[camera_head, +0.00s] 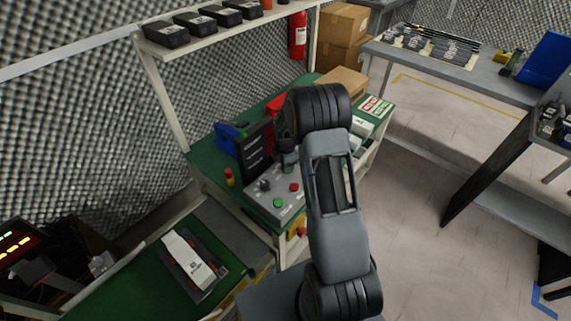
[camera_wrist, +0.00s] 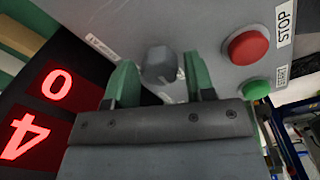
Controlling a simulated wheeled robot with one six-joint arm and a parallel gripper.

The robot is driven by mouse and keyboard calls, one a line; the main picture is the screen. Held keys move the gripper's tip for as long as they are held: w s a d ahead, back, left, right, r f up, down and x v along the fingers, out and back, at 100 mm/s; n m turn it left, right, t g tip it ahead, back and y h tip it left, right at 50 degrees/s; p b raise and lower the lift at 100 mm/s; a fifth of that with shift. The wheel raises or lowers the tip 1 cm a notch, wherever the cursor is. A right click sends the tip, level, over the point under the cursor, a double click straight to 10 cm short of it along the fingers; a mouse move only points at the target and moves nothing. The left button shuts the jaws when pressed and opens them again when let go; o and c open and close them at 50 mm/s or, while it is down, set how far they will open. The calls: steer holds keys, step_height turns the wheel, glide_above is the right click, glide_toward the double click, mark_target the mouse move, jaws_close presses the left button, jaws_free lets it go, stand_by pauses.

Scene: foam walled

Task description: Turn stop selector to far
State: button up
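The stop selector appears as a dark grey knob (camera_wrist: 158,64) on a grey control panel (camera_wrist: 205,22) in the wrist view. My gripper (camera_wrist: 160,72) is open, with its two green fingers on either side of the knob. A gap shows between each finger and the knob. In the head view, the grey control box (camera_head: 262,204) sits on the green bench, and my gripper (camera_head: 287,160) reaches down at its back edge. My arm hides part of the box. The markings around the knob are too small to read.
A red STOP button (camera_wrist: 247,46) and a green START button (camera_wrist: 256,89) sit right of the knob in the wrist view. A dark display (camera_wrist: 42,112) with red digits stands at left. In the head view, a small red-topped post (camera_head: 229,176) stands left of the box.

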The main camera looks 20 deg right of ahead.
steer(key=shift+o, duration=0.8)
step_height(320, 180, up, 14)
steer(key=shift+s+p, duration=0.2)
steer(key=shift+p, duration=0.15)
steer(key=shift+f, duration=0.15)
steer(key=s+a+r+m+t+p, duration=0.1)
steer(key=s+a+r+m+p, duration=0.2)
steer(key=s+a+r+m, duration=0.2)
steer(key=s+a+r+m+t+p, duration=0.2)
steer(key=s+a+r+m+p, duration=0.2)
steer(key=s+r+m, duration=0.7)
steer(key=s+a+m, duration=0.1)
steer(key=s, duration=0.5)
steer(key=shift+a, duration=0.4)
